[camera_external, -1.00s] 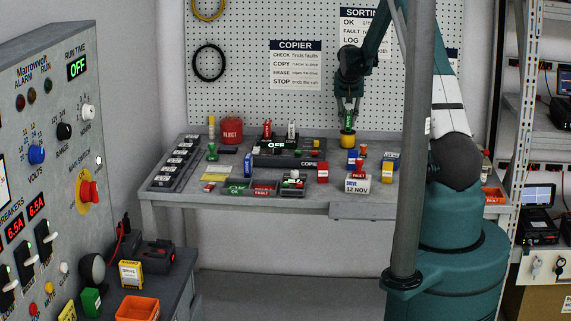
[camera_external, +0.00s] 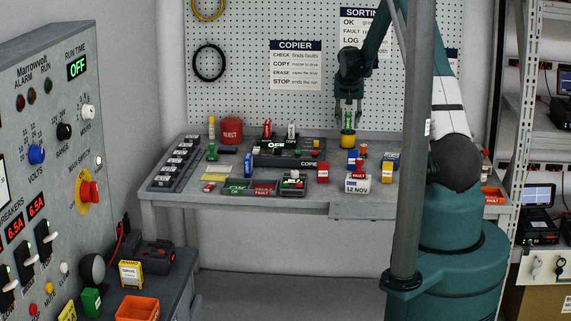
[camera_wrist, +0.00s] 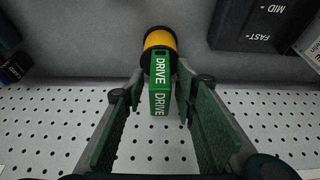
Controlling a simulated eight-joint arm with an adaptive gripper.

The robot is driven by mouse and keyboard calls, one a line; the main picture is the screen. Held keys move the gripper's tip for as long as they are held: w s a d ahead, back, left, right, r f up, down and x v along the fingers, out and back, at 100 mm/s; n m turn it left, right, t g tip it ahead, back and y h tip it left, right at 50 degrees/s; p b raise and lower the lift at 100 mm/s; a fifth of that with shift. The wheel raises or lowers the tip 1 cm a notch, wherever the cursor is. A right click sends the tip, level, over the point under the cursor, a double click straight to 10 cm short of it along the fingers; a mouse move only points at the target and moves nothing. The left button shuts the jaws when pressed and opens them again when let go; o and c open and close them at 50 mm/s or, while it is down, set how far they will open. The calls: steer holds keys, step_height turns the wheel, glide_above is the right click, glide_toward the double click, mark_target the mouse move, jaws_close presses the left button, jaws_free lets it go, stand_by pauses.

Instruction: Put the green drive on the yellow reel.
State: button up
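The green drive (camera_external: 348,121) stands upright on the yellow reel (camera_external: 347,142) on the bench. In the wrist view, the drive (camera_wrist: 159,88) shows its white DRIVE lettering, and its far end meets the yellow reel (camera_wrist: 160,39) with dark rims. My gripper (camera_external: 349,108) is above the reel, pointing down. In the wrist view, the fingers of my gripper (camera_wrist: 161,78) are spread on either side of the drive, with visible gaps. The gripper is open and holds nothing. The exact contact between drive and reel is small in the views.
The copier unit (camera_external: 290,158) stands to the left. A white box dated 12 NOV (camera_external: 357,186) is at the front. The pegboard (camera_external: 290,105) is behind.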

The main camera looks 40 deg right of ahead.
steer(key=shift+r, duration=0.2)
steer(key=v, duration=1.2)
stand_by(0.8)
steer(key=s+a+r+n+t, duration=0.1)
steer(key=s+a+r, duration=0.5)
steer(key=a, duration=0.4)
steer(key=s+a+r+n+y, duration=0.1)
steer(key=s+a+r+n, duration=0.1)
steer(key=s+a+r, duration=0.6)
steer(key=s+a+r+n+t, duration=0.15)
steer(key=a+r, duration=0.45)
steer(key=a, duration=0.6)
steer(key=s+a+f+n+y, duration=0.1)
steer(key=s+a+n, duration=0.1)
steer(key=s+a, duration=0.8)
steer(key=s+a+f+n+t+y, duration=0.1)
steer(key=s+a+n, duration=0.1)
steer(key=s+a, duration=0.8)
steer(key=s, duration=0.8)
steer(key=shift+s+a+f, duration=0.15)
steer(key=shift+a+f, duration=0.2)
steer(key=shift+a, duration=0.05)
